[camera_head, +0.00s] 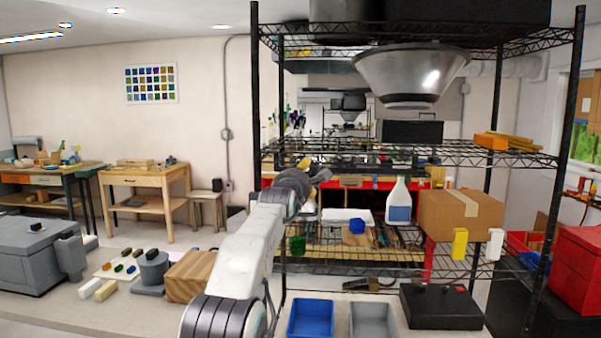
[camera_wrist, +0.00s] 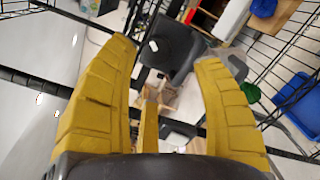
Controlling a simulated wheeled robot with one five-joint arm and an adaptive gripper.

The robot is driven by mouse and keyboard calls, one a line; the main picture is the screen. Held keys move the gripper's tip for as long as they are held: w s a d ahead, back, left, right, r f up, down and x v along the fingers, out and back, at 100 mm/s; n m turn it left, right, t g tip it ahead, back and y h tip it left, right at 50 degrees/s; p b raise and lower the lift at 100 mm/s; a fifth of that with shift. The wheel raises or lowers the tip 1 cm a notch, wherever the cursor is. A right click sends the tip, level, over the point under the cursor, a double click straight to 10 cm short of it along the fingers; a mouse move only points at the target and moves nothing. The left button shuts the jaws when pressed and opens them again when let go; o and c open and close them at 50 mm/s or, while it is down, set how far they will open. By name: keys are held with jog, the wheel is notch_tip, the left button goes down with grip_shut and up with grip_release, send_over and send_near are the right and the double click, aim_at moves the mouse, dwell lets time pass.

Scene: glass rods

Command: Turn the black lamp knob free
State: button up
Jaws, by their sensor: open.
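I cannot pick out the black lamp knob with certainty in either view. A large silver cone-shaped shade (camera_head: 412,70) hangs under the top of the wire shelf in the head view, with a dark rim below. My gripper (camera_head: 318,174) is in front of the shelf, below and left of the shade, and its dark body hides part of what lies behind. A dark grey boxy thing (camera_wrist: 178,47) shows beyond the gap, apart from the fingers.
Black wire shelving (camera_head: 400,150) stands close around my gripper. A spray bottle (camera_head: 399,200), a cardboard box (camera_head: 460,214) and a green glass (camera_head: 297,245) are on its lower level. Blue (camera_head: 310,319) and grey (camera_head: 373,320) trays sit below.

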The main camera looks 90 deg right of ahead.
aim_at(306, 171)
jog(key=d+n+p, duration=0.1)
jog(key=d+p, duration=0.1)
jog(key=p, duration=0.1)
jog(key=s+d+n+p, duration=0.1)
jog(key=d+p, duration=0.1)
jog(key=p, duration=0.1)
jog(key=d+r+n+p, duration=0.1)
jog(key=p, duration=0.2)
jog(key=shift+s+d+n, duration=0.25)
jog(key=shift+d+n, duration=0.15)
jog(key=shift+s+d+f+p, duration=0.2)
jog(key=shift+d+p, duration=0.4)
jog(key=shift+p, duration=0.6)
jog(key=shift+f, duration=0.1)
jog(key=shift+c, duration=0.2)
jog(key=c, duration=1.2)
